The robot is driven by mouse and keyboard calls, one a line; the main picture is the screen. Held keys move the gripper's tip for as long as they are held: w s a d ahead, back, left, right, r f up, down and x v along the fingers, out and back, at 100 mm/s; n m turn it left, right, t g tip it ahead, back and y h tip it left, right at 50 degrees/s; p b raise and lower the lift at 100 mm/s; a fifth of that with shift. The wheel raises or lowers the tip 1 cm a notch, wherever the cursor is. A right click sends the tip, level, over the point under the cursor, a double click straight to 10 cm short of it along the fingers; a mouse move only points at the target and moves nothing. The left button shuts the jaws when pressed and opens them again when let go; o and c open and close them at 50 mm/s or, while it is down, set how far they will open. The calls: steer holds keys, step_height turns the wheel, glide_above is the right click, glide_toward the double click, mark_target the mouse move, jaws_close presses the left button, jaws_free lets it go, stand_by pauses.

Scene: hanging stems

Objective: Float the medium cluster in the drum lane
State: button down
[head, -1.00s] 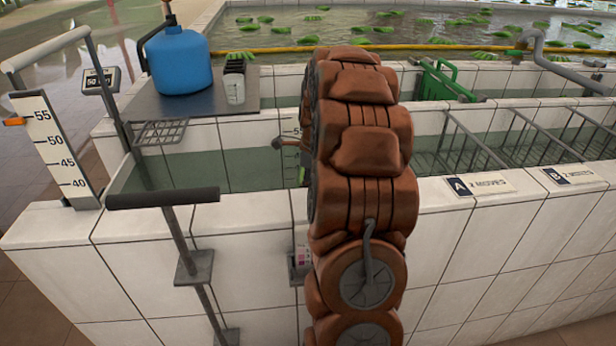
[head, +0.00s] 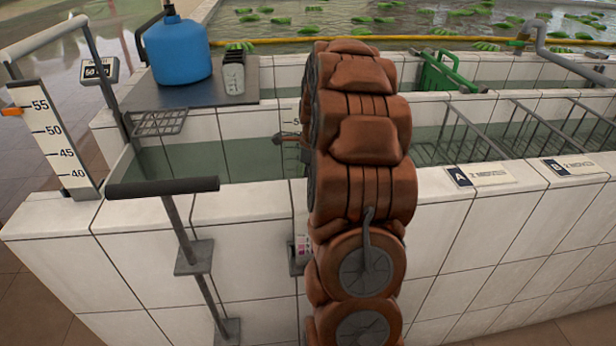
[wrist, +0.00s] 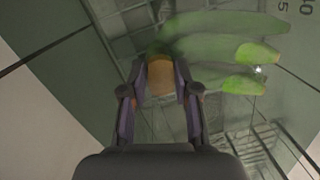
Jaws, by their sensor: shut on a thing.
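In the wrist view my gripper (wrist: 158,80) has its two fingers closed around the orange-brown stem end of a green banana cluster (wrist: 215,48). Several green fingers of the cluster spread to the right, with paler yellow-green tips. They look in or just over the water of a tiled lane; I cannot tell how deep. In the head view my arm hides the cluster and most of the gripper. The front water lane (head: 215,160) shows left of my arm, and wire racks stand in the water to its right. I cannot tell which lane is the drum lane.
A blue drum (head: 178,52) and a grey-white container (head: 234,78) stand on a dark shelf at the back left. A depth scale (head: 52,135) stands at the left. The tiled front wall carries signs A (head: 480,174) and B (head: 572,167). A green clip-like frame (head: 440,75) sits behind.

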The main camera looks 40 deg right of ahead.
steer(key=shift+f, duration=0.9)
stand_by(0.4)
steer(key=c, duration=0.8)
jaws_free()
steer(key=r+p, duration=0.2)
steer(key=r, duration=0.7)
steer(key=s+r+p, duration=0.1)
steer(key=r+p, duration=0.2)
steer(key=r, duration=0.7)
steer(key=r+p, duration=0.3)
steer(key=r, duration=0.7)
steer(key=shift+s+d+r, duration=0.2)
steer(key=shift+s, duration=0.1)
